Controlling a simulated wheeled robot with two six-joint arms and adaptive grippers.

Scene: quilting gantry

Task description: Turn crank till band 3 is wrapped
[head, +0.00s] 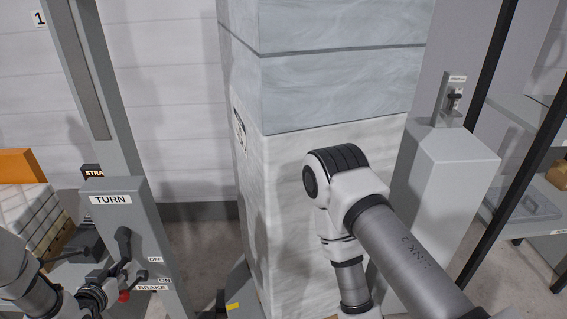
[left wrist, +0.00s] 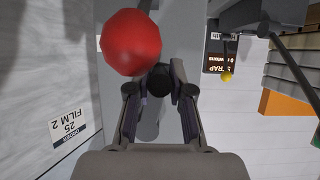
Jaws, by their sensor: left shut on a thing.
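The crank (head: 123,242) is a dark arm on the front of the grey TURN post (head: 105,216). My left gripper (head: 104,288) is shut on the crank's dark grip, which shows end-on between the fingertips (left wrist: 160,80) in the left wrist view. A red ball knob (head: 124,296) sits just beside the gripper, by the BRAKE label; it looms large in the left wrist view (left wrist: 131,42). The tall load (head: 340,90) has a bluish upper part and a paler lower part (head: 285,220). Which band is which cannot be told. My right gripper is out of view.
My right arm crosses in front of the load. A grey pedestal (head: 440,170) with a small switch (head: 454,95) stands right of it. A glass-shelved rack (head: 530,205) is far right. A STRAP sign (head: 93,171) and stacked goods (head: 35,215) are behind the post.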

